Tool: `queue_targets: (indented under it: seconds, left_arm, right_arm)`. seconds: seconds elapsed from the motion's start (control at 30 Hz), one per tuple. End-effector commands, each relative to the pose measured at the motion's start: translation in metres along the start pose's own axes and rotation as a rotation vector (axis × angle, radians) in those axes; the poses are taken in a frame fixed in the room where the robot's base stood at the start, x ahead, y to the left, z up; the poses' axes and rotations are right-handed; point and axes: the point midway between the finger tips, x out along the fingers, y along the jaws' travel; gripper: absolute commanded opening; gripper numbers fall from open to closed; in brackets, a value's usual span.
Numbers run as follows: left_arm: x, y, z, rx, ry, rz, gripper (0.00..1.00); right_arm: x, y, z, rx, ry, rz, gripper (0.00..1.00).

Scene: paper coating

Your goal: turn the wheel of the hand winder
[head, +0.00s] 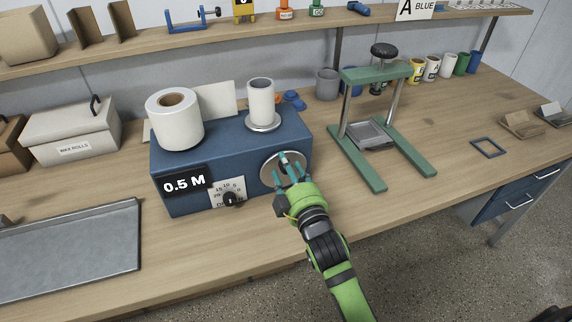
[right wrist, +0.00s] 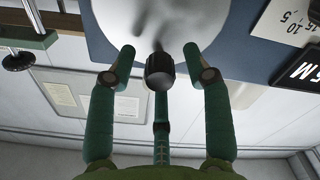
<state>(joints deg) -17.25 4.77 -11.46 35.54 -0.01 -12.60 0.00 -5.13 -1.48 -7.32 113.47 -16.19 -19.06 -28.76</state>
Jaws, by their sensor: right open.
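The hand winder is a blue box (head: 185,198) on the bench, with a paper roll (head: 175,122) and a smaller white roll (head: 261,98) on top. Its pale round wheel (head: 267,178) is on the front face at the right end. My right gripper (head: 289,168) is in front of the wheel and partly covers it. In the right wrist view the wheel's disc (right wrist: 200,20) is close, and a dark knob (right wrist: 160,72) sticks out between my open fingers. I see gaps on both sides of the knob. My left gripper is not in view.
A green press frame (head: 375,75) stands right of the winder. A grey tray (head: 65,250) lies at the left front, and a wax rolls box (head: 70,130) is behind it. A dial (head: 230,199) is on the winder's front. Bench space right of the press is mostly clear.

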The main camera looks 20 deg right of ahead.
Motion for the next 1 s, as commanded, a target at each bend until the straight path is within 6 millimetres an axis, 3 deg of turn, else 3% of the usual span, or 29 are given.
queue_targets:
  seconds: [0.13, 0.4, 0.53, 1.0]
  left_arm:
    - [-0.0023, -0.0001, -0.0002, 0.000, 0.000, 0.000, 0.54]
    - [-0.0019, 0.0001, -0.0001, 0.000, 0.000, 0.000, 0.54]
    - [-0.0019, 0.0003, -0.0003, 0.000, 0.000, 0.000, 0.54]
    - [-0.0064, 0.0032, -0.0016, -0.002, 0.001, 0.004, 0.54]
  right_arm:
    - [0.0103, 0.0002, -0.0004, 0.000, 0.000, 0.000, 0.50]
    - [0.0113, -0.0003, 0.0002, 0.000, 0.000, 0.000, 0.50]
    - [0.0112, -0.0003, 0.0003, 0.000, 0.000, 0.000, 0.00]
    - [0.0113, 0.0024, 0.0011, 0.055, -0.001, -0.001, 0.00]
